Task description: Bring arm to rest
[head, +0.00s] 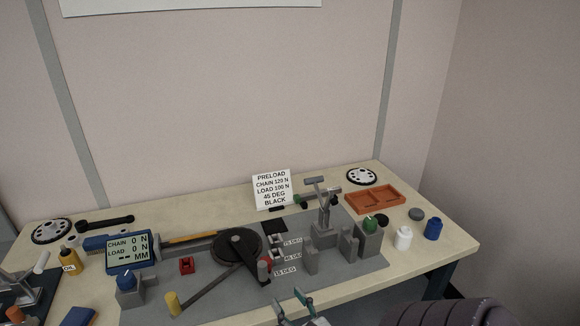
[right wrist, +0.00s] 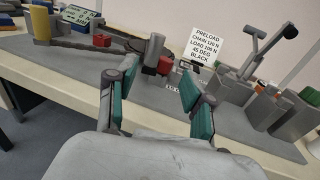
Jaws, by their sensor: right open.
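My right gripper (head: 290,300) is open and empty at the front edge of the bench in the head view. Its two teal-padded fingers (right wrist: 157,70) stand apart in the right wrist view, with the grey test plate beyond them. A long grey bar (head: 208,288) runs from near the disc to a yellow cylinder (head: 172,302) at front left. Small posts beside the disc have angle labels (head: 292,258). My left gripper is not in view.
A readout (head: 129,250) shows chain 0 N and load 0 N. A grey T-handled stand (head: 323,215), blocks and an orange tray (head: 375,198) stand to the right.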

